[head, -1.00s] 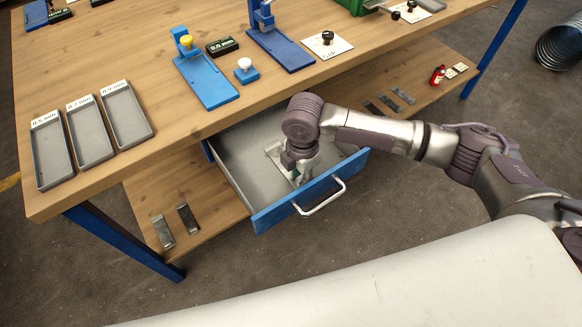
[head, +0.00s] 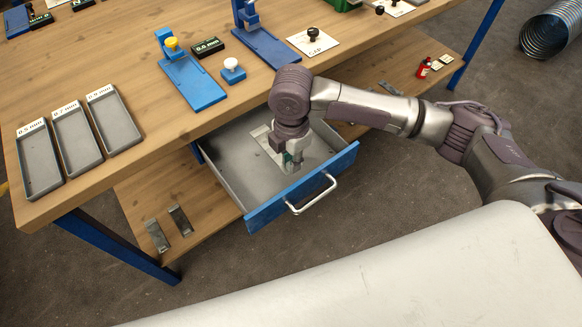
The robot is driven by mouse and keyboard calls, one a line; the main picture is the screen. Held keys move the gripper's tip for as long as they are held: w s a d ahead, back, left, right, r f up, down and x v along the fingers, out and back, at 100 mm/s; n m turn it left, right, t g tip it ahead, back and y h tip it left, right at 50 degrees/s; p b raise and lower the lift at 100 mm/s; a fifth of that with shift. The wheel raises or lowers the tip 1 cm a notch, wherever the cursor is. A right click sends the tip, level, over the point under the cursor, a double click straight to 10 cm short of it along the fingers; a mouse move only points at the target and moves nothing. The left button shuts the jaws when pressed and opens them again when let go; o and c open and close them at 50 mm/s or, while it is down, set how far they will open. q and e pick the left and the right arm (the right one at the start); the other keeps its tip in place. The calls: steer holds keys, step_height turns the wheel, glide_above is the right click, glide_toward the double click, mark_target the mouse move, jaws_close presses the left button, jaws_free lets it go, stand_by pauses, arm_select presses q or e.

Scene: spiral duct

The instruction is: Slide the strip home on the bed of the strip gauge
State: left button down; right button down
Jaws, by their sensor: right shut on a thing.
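My right gripper (head: 290,160) reaches down into the open drawer (head: 224,172). It is shut on what looks like the metal strip, which is mostly hidden by the fingers and wrist. A pale flat metal piece (head: 262,134) shows in the drawer just behind the gripper. On the table above stands a blue device with a flat bed and a yellow knob (head: 190,82), beside a small dark 0.0 mm readout (head: 208,46); it looks like the strip gauge. Its bed looks empty. My left gripper is not in view.
Three grey labelled trays (head: 41,176) stand at the table's left. A white-knobbed blue block (head: 232,71), another blue stand (head: 262,40) and a white card with a black knob (head: 313,41) stand nearby. Metal pieces (head: 157,235) lie on the lower shelf. The blue drawer front (head: 270,205) borders my gripper.

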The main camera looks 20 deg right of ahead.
step_height(320, 180, up, 4)
steer(key=shift+r, duration=0.15)
steer(key=shift+r+p, duration=0.4)
steer(key=shift+p, duration=0.15)
step_height(320, 180, up, 6)
steer(key=p, duration=0.8)
steer(key=shift+r, duration=0.15)
